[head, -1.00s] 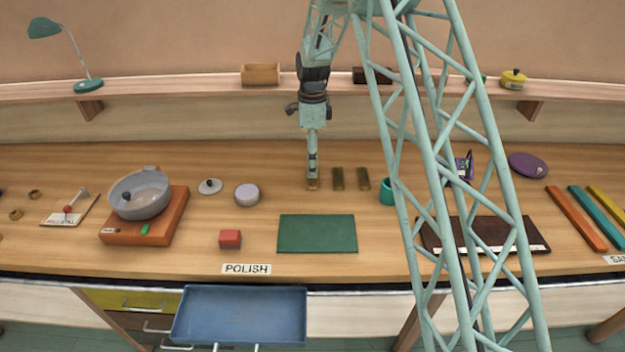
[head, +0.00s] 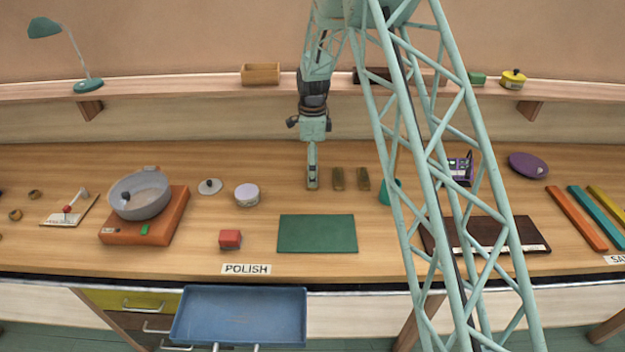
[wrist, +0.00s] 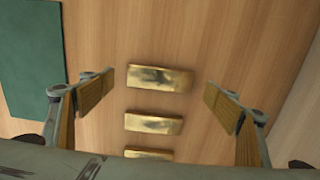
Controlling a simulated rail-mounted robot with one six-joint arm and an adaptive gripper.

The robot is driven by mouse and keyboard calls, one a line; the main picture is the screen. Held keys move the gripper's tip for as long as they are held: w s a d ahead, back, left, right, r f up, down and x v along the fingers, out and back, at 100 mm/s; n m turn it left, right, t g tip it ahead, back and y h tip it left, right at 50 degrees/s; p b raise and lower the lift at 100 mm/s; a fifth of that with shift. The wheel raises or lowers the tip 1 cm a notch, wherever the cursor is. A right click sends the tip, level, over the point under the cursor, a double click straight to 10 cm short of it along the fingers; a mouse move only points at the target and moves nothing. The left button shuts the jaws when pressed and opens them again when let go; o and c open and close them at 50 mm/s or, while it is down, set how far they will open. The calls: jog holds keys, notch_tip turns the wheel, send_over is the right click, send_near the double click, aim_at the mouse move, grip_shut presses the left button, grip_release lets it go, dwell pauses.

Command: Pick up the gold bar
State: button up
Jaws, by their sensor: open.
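Three similar gold bars lie side by side on the wooden bench. The nearest to my gripper shows at the top of the row in the wrist view (wrist: 160,78); in the head view it is mostly hidden behind my gripper. The middle bar (head: 338,179) and the right bar (head: 363,179) stand clear in the head view; in the wrist view the middle bar (wrist: 153,123) is whole and the last is partly cut off by my gripper's body. My gripper (wrist: 160,100) is open and empty, pointing down above the left bar, with its fingers spread beyond the bar's two ends.
A green mat (head: 317,234) lies in front of the bars. A teal cup (head: 385,192) stands to the right, partly behind my arm. A white-lidded round tin (head: 247,195) and a red block (head: 230,239) are to the left.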

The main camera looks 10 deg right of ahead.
jog(key=shift+f, duration=1)
jog(key=c, duration=1.3)
jog(key=shift+r, duration=0.2)
jog(key=shift+w+r, duration=0.1)
jog(key=shift+r, duration=1.55)
jog(key=s, duration=0.5)
jog(key=s+r, duration=0.1)
jog(key=s, duration=1)
jog(key=shift+r, duration=0.2)
